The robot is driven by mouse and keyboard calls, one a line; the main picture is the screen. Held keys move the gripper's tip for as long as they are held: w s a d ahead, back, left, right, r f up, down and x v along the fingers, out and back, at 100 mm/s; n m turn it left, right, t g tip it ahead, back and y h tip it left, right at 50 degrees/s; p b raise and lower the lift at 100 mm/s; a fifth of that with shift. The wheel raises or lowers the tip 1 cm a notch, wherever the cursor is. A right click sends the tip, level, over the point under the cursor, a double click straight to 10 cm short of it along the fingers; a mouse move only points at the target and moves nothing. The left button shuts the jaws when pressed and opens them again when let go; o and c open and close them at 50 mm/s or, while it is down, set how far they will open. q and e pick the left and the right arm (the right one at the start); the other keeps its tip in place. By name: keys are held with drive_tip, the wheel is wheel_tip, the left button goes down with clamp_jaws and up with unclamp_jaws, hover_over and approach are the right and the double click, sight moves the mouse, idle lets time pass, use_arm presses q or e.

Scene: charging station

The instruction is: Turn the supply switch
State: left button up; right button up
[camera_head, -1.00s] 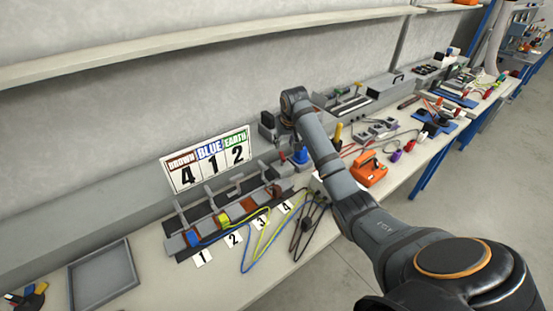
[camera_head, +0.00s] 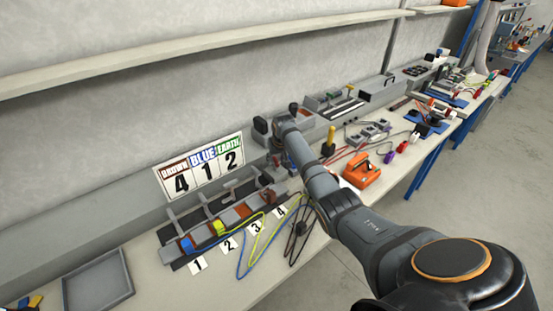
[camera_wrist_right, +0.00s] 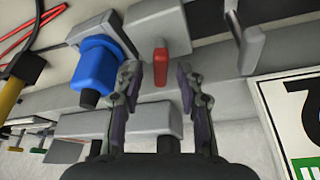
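A red lever (camera_wrist_right: 160,66), which looks like the supply switch, stands on a grey box (camera_wrist_right: 158,30) in the right wrist view. My right gripper (camera_wrist_right: 159,84) is open, its two dark fingers on either side of the lever with a gap on each side. In the head view my right gripper (camera_head: 281,160) is small, mostly behind my arm, at the right end of the terminal row. The lever cannot be made out there. My left gripper is not in view.
A blue plug (camera_wrist_right: 97,66) sits close beside the left finger in the wrist view. The number sign (camera_head: 203,165) stands behind the terminal row (camera_head: 215,232). An orange tool (camera_head: 362,172) lies right of my arm. A grey tray (camera_head: 98,281) lies at left.

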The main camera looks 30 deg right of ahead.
drive_tip(key=shift+c, duration=0.3)
clamp_jaws()
